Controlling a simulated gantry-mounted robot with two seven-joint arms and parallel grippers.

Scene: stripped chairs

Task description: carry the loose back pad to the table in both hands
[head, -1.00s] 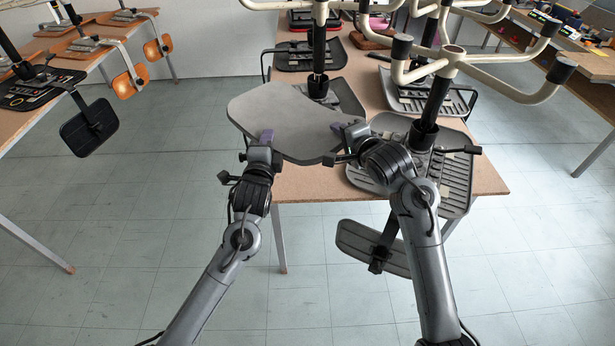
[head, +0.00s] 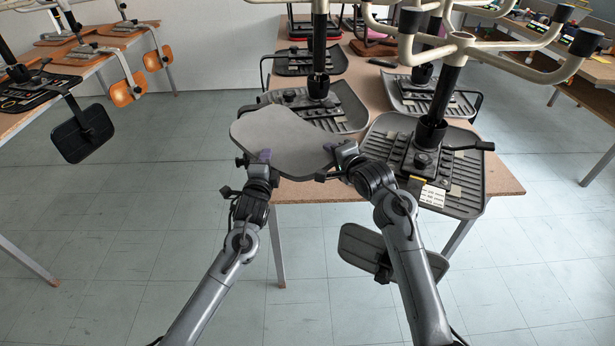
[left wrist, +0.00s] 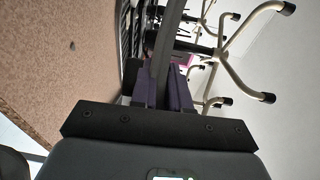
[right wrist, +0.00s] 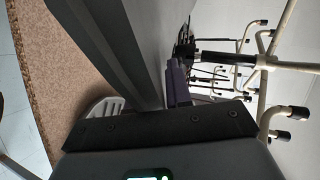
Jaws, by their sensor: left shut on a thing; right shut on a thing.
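The loose back pad (head: 283,139) is a flat grey board with rounded corners, seen in the head view in front of and over the near left corner of the table (head: 400,200). My left gripper (head: 262,160) is shut on its near left edge. My right gripper (head: 340,156) is shut on its right edge. The pad shows edge-on between the fingers in the left wrist view (left wrist: 165,62) and as a wide dark slab in the right wrist view (right wrist: 105,50). Its underside is hidden in the head view, and I cannot tell whether it touches the table.
Upturned chairs stand on the table: one seat (head: 467,185) at the near right, another (head: 345,108) just behind the pad. A black back pad (head: 365,250) hangs below the table's front edge by my right arm. Another table (head: 25,115) with chairs stands at left.

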